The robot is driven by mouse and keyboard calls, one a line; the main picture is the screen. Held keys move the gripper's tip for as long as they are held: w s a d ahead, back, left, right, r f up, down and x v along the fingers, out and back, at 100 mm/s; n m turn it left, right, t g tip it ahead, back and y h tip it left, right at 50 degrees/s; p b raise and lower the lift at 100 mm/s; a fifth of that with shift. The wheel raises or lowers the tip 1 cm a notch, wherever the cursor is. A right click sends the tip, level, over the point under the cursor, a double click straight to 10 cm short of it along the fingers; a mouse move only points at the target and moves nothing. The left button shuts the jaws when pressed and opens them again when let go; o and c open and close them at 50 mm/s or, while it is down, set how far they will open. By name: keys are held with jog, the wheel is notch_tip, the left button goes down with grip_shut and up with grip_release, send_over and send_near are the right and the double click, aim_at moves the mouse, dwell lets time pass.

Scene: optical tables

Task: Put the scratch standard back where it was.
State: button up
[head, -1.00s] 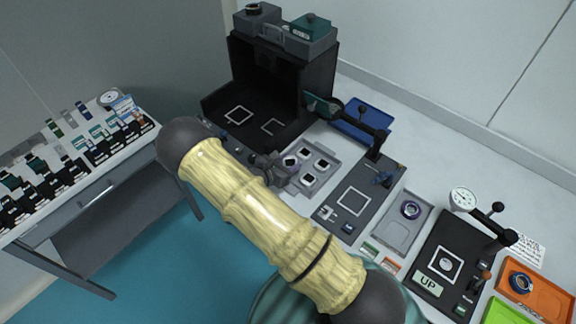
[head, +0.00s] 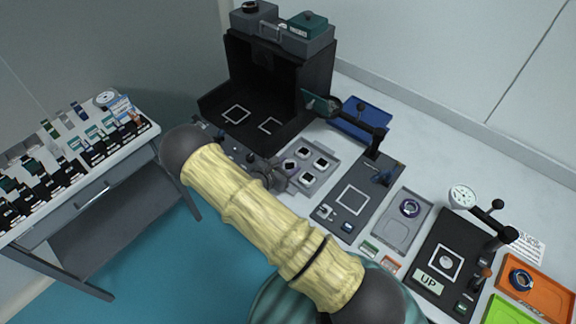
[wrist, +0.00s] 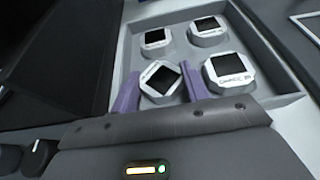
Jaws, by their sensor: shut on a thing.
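My gripper (wrist: 160,84) has two purple fingers, shut on a white-framed tile with a dark square face, the scratch standard (wrist: 161,79). In the head view my gripper (head: 281,172) is at the near left side of the grey tray (head: 312,188), partly hidden by my arm. The held standard (head: 291,165) is over or in the tray's near left corner and looks turned against the others; I cannot tell whether it touches the floor. Three similar tiles sit in the tray: far left (wrist: 155,38), far right (wrist: 208,27) and near right (wrist: 229,72).
A black open-front box (head: 238,116) stands behind the tray. A dark plate with a white square outline (head: 353,199) lies to its right. A blue tray (head: 352,123) and a black lever arm (head: 358,136) stand beyond. A side table (head: 102,187) is at left.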

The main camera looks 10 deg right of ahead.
jog(key=o, duration=0.7)
jog(key=shift+s+a+f, duration=0.1)
jog(key=shift+a+f, duration=0.05)
jog(key=shift+a, duration=0.25)
jog(key=shift+s+r+p, duration=0.1)
jog(key=shift+r+p, duration=0.2)
jog(key=shift+r, duration=0.05)
jog(key=v, duration=0.4)
jog(key=b+v, duration=0.1)
jog(key=v, duration=0.3)
jog(key=b+v, duration=0.1)
jog(key=v, duration=0.3)
jog(key=shift+d+r, duration=0.2)
jog(key=shift+r, duration=0.2)
